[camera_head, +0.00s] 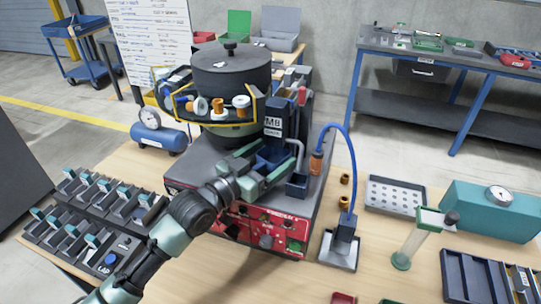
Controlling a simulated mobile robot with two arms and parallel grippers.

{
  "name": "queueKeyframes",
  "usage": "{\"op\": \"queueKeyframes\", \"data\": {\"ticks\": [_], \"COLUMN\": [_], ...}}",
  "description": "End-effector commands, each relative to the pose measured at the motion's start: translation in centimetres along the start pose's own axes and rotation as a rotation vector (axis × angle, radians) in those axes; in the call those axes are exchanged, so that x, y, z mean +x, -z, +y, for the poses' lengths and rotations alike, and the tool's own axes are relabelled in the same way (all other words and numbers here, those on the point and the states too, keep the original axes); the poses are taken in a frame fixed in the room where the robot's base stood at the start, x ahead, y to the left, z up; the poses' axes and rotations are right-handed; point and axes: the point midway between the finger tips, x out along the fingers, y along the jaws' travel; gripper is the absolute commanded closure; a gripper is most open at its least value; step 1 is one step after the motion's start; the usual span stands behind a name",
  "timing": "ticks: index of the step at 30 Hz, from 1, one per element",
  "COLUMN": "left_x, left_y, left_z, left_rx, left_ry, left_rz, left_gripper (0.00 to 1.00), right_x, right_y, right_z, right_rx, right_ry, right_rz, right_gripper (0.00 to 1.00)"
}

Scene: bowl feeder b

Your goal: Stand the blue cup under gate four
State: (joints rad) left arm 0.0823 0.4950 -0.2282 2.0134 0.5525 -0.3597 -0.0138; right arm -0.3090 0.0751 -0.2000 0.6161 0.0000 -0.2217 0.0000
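A dark blue, open-topped square piece, which looks like the blue cup (271,157), is at the front of the bowl feeder (231,75), below the block marked M8. My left gripper (268,168) reaches in from the lower left with its fingers apart, one on each side of this piece. I cannot tell whether the fingers touch it or whether it rests on something. No gate number is readable, so gate four cannot be picked out. My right gripper is not in view.
A small grey box (298,186) is just right of the fingers. A blue hose (352,165) arches to a metal plate. The red control panel (265,230) is below. A rack of clips (85,215), a perforated tray (395,195) and a teal case (487,212) stand around.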

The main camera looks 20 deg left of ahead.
Motion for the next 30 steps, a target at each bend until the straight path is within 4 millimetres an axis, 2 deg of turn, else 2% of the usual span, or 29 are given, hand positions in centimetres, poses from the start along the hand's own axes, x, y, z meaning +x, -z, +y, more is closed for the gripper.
{"op": "queueKeyframes", "data": {"ticks": [8, 11, 21, 25, 30], "left_x": [-0.5, -1.9, -9.2, -10.9, -11.9], "left_y": [0.1, -0.1, -0.1, 0.0, 0.1], "left_z": [0.0, 0.0, 0.1, 0.0, 0.0], "left_rx": [0.001, 0.001, 0.002, 0.000, 0.000], "left_ry": [0.001, 0.000, -0.002, 0.001, 0.000], "left_rz": [0.000, -0.001, -0.004, -0.002, 0.000], "left_gripper": [0.15, 0.15, 0.15, 0.15, 0.15], "right_x": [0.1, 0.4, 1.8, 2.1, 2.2], "right_y": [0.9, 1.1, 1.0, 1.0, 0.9], "right_z": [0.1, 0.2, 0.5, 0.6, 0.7], "right_rx": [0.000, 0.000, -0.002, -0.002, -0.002], "right_ry": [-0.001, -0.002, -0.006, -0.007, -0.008], "right_rz": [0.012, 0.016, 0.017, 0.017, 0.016], "right_gripper": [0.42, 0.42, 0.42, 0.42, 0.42]}}
